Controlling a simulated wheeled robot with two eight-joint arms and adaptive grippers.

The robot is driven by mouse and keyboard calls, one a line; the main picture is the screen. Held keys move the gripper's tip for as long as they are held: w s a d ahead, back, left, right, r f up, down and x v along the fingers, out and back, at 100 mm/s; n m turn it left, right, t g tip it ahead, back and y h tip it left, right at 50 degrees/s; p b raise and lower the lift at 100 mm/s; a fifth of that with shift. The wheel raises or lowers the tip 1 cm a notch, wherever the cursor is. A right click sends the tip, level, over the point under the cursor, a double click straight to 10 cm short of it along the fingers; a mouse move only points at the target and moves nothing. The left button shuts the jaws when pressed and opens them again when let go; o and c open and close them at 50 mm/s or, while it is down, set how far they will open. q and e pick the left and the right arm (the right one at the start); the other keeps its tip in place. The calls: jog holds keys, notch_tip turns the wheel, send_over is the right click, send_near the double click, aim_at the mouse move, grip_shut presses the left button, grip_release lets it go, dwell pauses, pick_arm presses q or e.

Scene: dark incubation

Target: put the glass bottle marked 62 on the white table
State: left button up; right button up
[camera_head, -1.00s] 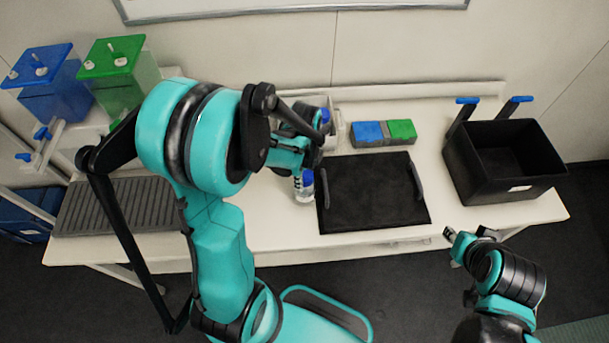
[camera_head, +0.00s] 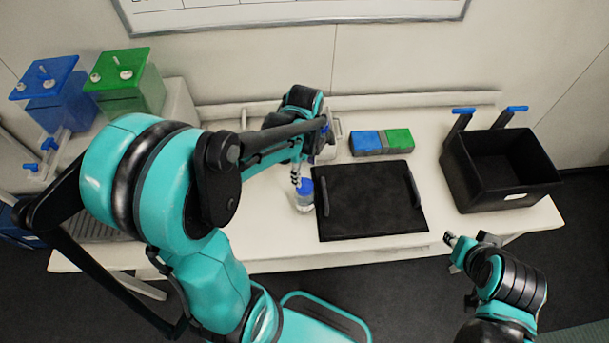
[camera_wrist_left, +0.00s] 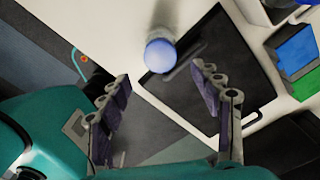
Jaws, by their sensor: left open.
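A clear bottle with a blue cap (camera_head: 305,197) stands upright on the white table (camera_head: 265,215), just left of the black mat. Its number cannot be read. My left gripper (camera_head: 298,177) is open and empty, close above and behind the bottle. In the left wrist view the blue cap (camera_wrist_left: 160,56) lies beyond the open fingers (camera_wrist_left: 160,90), apart from them. My right gripper (camera_head: 450,240) hangs in front of the table's right part; its jaws are too small to judge.
A black mat with handles (camera_head: 370,205) lies mid-table. Behind it are a blue and green block (camera_head: 382,142) and a partly hidden whitish holder (camera_head: 333,140). A black bin (camera_head: 500,170) stands at right. Blue (camera_head: 50,95) and green (camera_head: 125,85) containers are at left.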

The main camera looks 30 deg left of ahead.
pick_arm(q)
jog(key=s+d+r+n+t, duration=0.5)
jog(key=r+n, duration=0.5)
jog(key=n, duration=0.8)
jog(key=shift+s+t, duration=1.1)
jog(key=shift+s, duration=0.15)
notch_tip(320, 180, down, 11)
jog(key=b, duration=1)
jog(key=shift+b, duration=0.3)
